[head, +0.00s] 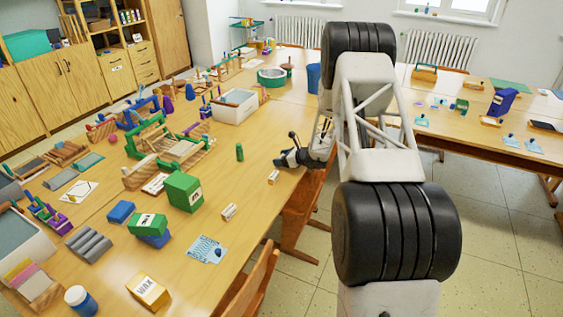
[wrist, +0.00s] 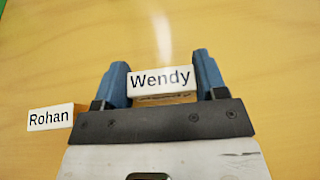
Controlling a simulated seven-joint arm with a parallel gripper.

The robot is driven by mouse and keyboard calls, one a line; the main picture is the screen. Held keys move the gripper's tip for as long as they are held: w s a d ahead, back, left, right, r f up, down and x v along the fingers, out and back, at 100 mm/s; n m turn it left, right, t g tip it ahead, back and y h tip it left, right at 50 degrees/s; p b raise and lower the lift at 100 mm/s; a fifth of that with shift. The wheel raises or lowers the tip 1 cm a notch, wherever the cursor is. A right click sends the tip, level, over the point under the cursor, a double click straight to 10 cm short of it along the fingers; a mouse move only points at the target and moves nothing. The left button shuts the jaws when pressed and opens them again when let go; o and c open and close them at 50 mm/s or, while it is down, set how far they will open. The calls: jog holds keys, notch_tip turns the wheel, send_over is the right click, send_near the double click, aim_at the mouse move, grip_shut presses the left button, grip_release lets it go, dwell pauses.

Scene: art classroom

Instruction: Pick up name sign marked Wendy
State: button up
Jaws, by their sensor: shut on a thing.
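The name sign marked Wendy (wrist: 160,79) is a small block with a white face and black letters, and a wooden side. In the wrist view it sits between the two blue fingers of my gripper (wrist: 159,70), which is shut on it. The head view shows my gripper (head: 283,158) low at the right edge of the near table, with the sign hidden there. Whether the sign touches the tabletop is not clear. A sign marked Rohan (wrist: 50,117) lies left of the gripper in the wrist view, apart from it.
Two small light blocks (head: 273,177) (head: 229,211) lie near the gripper on the table (head: 262,205); their text is unreadable. A green cylinder (head: 239,152) stands left of the gripper. Green boxes (head: 184,191), a patterned card (head: 207,249) and a WAX box (head: 148,291) are nearer.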

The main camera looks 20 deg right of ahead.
jog(key=shift+r, duration=0.1)
jog(key=shift+r, duration=0.7)
notch_tip(320, 180, up, 2)
jog(key=shift+r, duration=0.1)
jog(key=s+a, duration=0.1)
jog(key=s, duration=0.4)
jog(key=s+a, duration=0.1)
jog(key=s, duration=0.4)
jog(key=s+a+r, duration=0.1)
jog(key=s, duration=0.4)
jog(key=shift+s+r, duration=0.1)
jog(key=shift+s, duration=0.25)
